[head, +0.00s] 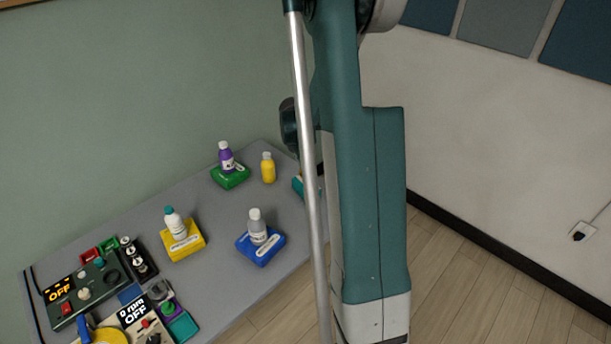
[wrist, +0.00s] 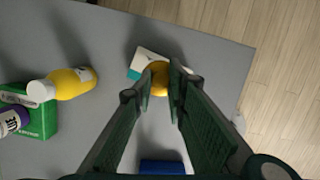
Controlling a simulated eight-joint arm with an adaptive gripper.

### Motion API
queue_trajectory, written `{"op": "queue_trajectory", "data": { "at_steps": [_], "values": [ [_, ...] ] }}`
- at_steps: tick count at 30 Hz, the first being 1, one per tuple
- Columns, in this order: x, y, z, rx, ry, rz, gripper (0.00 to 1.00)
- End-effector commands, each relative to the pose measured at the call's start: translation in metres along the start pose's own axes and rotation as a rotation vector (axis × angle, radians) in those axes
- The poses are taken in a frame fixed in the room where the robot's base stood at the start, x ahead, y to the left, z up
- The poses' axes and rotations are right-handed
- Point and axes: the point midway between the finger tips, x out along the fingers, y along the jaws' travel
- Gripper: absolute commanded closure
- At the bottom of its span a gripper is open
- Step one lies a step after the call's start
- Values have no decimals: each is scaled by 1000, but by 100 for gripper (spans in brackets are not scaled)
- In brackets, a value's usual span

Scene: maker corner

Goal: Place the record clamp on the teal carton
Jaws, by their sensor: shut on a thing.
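In the wrist view my gripper (wrist: 164,88) has its two fingers closed on a round orange-gold thing (wrist: 158,76), which I take to be the record clamp. The fingers cover part of it. It shows over the near part of the teal carton (wrist: 134,74), which has a white top and lies near the table's edge. I cannot tell whether the clamp touches the carton or is above it. In the head view the teal carton (head: 298,186) shows only at its left side, behind my arm. The gripper and clamp are hidden there.
A yellow bottle (head: 268,168) stands left of the teal carton. A purple bottle (head: 226,158) stands on a green carton (head: 231,178). Blue (head: 262,250) and yellow (head: 184,246) cartons also carry bottles. Electronic boxes (head: 84,291) fill the table's left front. The table's edge is close to the teal carton.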

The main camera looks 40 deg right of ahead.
Motion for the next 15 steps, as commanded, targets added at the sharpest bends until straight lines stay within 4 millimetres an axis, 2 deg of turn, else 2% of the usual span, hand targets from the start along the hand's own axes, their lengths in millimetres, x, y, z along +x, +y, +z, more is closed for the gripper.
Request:
{"op": "queue_trajectory", "data": {
  "at_steps": [4,15],
  "values": [
    [9,0,-3,0,0,0,100],
    [11,0,-3,0,0,0,100]
  ]
}}
